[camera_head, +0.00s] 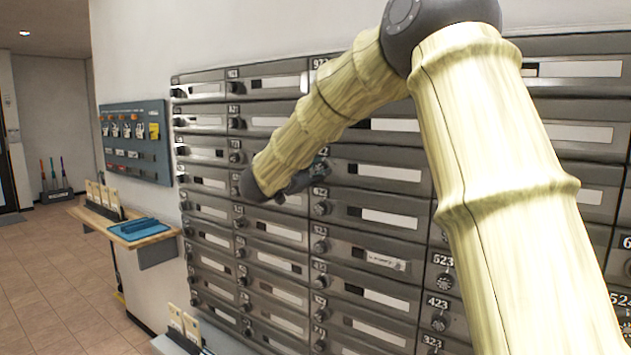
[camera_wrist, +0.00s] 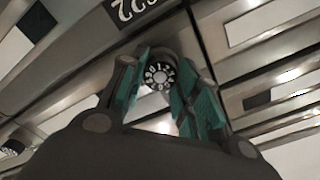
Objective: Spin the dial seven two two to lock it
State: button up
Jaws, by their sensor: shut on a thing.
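The mailbox dial (camera_wrist: 160,75) is a round dark knob with white numbers and a pale centre. In the wrist view it sits between the two teal-padded fingers of my gripper (camera_wrist: 161,82), which is shut on it. A dark label (camera_wrist: 135,9) beside the dial shows turned over and partly cut off; it seems to read 722. In the head view my gripper (camera_head: 303,177) is at the mailbox wall (camera_head: 348,229), partly behind my arm. The gripped dial is hidden there, and its exact setting is too small to read.
Several rows of grey mailbox doors with similar dials surround the gripper, including one dial (camera_head: 440,322) under label 423. A small wooden shelf (camera_head: 147,238) with a blue tray (camera_head: 138,228) juts out at left. A blue key board (camera_head: 136,141) hangs above it. The tiled floor (camera_head: 55,290) at left is clear.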

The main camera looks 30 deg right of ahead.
jog(key=shift+f+m+b, duration=0.15)
jog(key=shift+m+b, duration=0.3)
jog(key=shift+m, duration=0.15)
jog(key=o, duration=1.1)
jog(key=shift+d, duration=0.1)
jog(key=shift+c, duration=0.2)
jog(key=v, duration=1.2)
